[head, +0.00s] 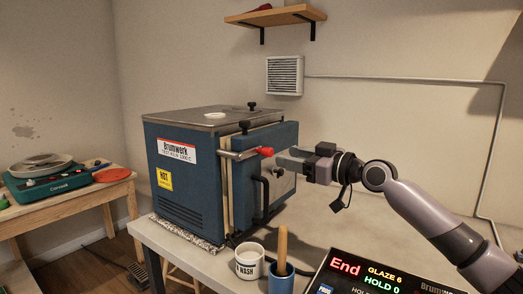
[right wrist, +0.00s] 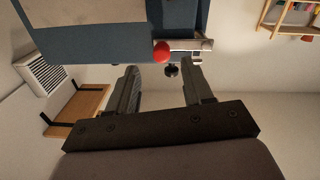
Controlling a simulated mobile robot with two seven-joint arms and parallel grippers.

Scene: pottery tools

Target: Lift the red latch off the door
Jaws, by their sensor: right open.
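The blue kiln (head: 195,160) stands on a pale bench. Its door (head: 262,165) has a dark handle (head: 261,199) on the front. The red-tipped latch (head: 265,152) lies across the upper door on a metal bar. My right gripper (head: 290,157) is just right of the red tip, in front of the door. In the right wrist view the open, empty fingers (right wrist: 160,75) point toward the kiln, and the red knob (right wrist: 161,52) appears just beyond and between them. I see no contact with the latch. My left gripper is not in view.
A white cup (head: 250,262) and a blue cup with a wooden tool (head: 280,275) stand on the bench in front of the kiln. A control display (head: 375,275) is at the lower right. A shelf (head: 276,17) hangs above.

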